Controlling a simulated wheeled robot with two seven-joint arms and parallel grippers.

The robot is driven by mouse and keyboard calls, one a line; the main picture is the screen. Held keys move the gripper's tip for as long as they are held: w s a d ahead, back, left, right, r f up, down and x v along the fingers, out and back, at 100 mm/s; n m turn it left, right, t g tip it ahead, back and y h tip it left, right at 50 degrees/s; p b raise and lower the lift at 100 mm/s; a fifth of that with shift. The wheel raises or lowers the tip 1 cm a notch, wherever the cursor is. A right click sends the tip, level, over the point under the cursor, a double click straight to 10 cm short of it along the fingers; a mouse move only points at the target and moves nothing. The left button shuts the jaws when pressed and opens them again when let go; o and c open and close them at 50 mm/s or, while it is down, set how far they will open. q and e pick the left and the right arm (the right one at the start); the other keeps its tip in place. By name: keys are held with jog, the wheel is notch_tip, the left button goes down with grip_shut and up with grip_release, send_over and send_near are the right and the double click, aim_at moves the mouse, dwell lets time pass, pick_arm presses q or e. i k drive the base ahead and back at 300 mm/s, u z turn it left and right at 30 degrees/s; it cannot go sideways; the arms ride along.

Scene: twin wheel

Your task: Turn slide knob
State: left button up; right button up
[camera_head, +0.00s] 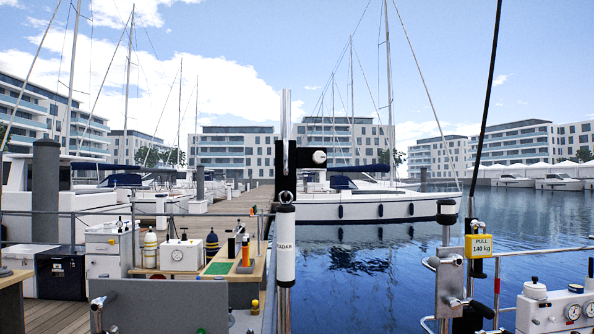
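A vertical metal pole (285,115) stands in the middle of the view. A black clamp-like block (300,157) sits on it, with a small round pale knob (319,157) on its right side. This may be the slide knob, but I cannot tell for certain. Below the block, a white cylinder (285,245) with dark lettering hangs by a ring in front of the pole. At the right, a metal bracket (449,285) on another post has a small knob-like end at its lower right. Neither of my grippers is visible.
A yellow sign (482,246) reading "PULL 140 kg" hangs by a black cable at the right. A white gauge box (555,308) is at lower right. A bench (200,272) with gauges and bottles stands left behind a grey plate (160,306). Water and moored boats lie beyond.

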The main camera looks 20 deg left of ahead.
aim_at(318, 157)
jog(key=u, duration=1.4)
jog(key=i, duration=0.8)
jog(key=z, duration=1.35)
